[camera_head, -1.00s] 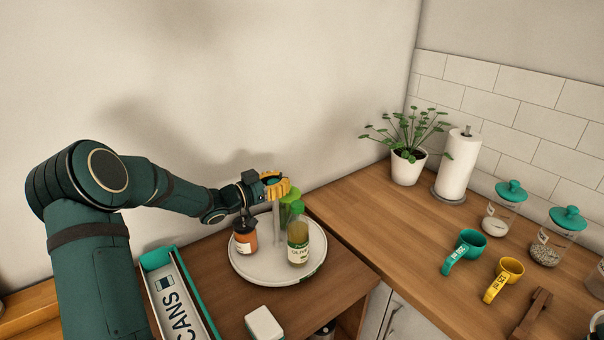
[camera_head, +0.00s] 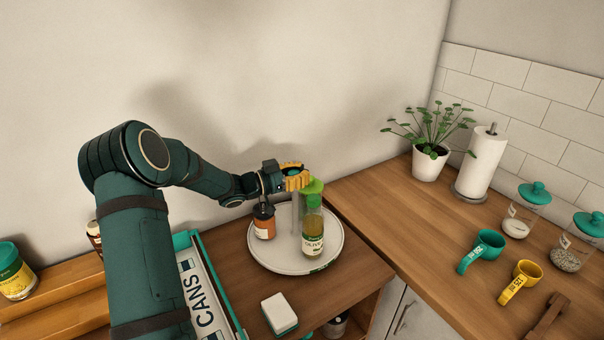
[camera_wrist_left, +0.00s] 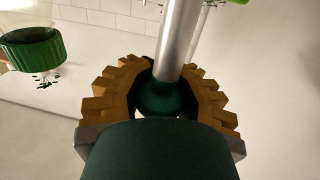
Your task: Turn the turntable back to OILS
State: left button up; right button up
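The turntable (camera_head: 270,262) is a round pale plate at the wall end of the brown counter, with a small green label on its front right rim. A metal post (camera_head: 296,216) rises from it; this post also shows in the left wrist view (camera_wrist_left: 181,40). My left gripper (camera_head: 297,178) has its yellow fingers around the dark green knob (camera_wrist_left: 160,95) on the post, and appears shut on it. An olive oil bottle (camera_head: 313,236) and a dark-capped orange jar (camera_head: 264,224) stand on the plate. My right gripper is out of view.
The wall is close behind.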

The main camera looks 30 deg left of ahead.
pick_arm(q)
jog(key=o, duration=0.5)
jog(key=shift+w+r, duration=0.1)
jog(key=shift+r, duration=0.6)
jog(key=shift+o, duration=0.4)
jog(key=shift+a+f, duration=0.1)
jog(key=shift+f, duration=0.2)
jog(key=v, duration=1.2)
jog(key=shift+s, duration=0.25)
